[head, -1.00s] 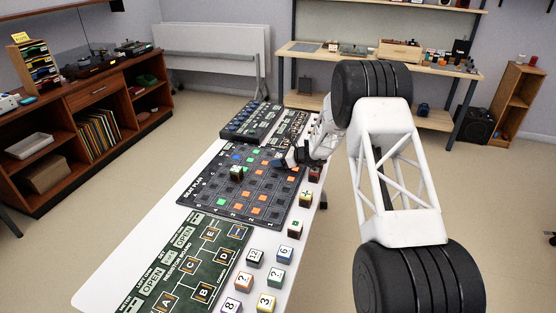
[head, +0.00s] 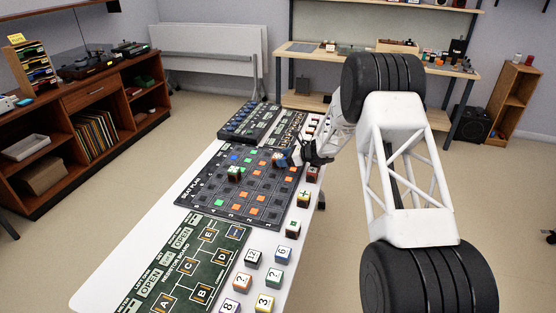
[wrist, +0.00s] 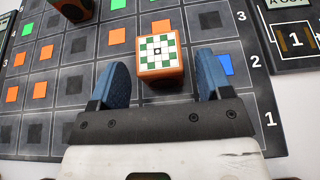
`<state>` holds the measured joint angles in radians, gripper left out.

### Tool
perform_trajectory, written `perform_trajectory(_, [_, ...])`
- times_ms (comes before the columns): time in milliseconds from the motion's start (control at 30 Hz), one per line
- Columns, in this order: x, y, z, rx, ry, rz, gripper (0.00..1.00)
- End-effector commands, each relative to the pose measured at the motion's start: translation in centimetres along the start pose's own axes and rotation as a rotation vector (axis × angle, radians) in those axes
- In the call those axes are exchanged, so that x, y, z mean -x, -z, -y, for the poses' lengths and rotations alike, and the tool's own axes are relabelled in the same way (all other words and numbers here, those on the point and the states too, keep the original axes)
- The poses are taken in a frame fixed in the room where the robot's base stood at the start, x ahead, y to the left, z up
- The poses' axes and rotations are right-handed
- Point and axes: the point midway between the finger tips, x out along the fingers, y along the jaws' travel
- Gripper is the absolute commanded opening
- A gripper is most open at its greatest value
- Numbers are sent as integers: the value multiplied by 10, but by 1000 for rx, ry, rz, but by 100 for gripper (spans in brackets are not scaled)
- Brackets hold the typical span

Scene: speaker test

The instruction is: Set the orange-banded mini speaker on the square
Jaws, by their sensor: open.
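An orange-sided cube (wrist: 160,68) with a green-and-white checkered top, which looks like the orange-banded mini speaker, is near the right side of the dark beat pad (wrist: 60,132) in the wrist view. My gripper (wrist: 162,62) is open, with a blue finger on each side of the cube and visible gaps to it. In the head view my gripper (head: 290,157) is low over the pad's right edge and mostly hides the cube. The pad (head: 197,200) carries a grid of dark, orange, green and blue squares. I cannot tell which square lies under the cube.
Another small cube (head: 234,174) stands on the pad, left of my gripper. A green resistor board (head: 165,262) lies in front and a dark control panel (head: 245,124) behind.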

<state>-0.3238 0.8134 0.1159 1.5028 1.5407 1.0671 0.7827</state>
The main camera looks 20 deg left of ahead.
Motion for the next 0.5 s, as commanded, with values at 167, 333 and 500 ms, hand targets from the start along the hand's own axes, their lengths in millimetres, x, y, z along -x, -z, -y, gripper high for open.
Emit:
perform_trajectory(167, [31,-1,1,0,2,1,72])
perform_trajectory(333, [56,0,0,0,2,0,72])
perform_trajectory(500, [72,0,0,-1,0,1,72])
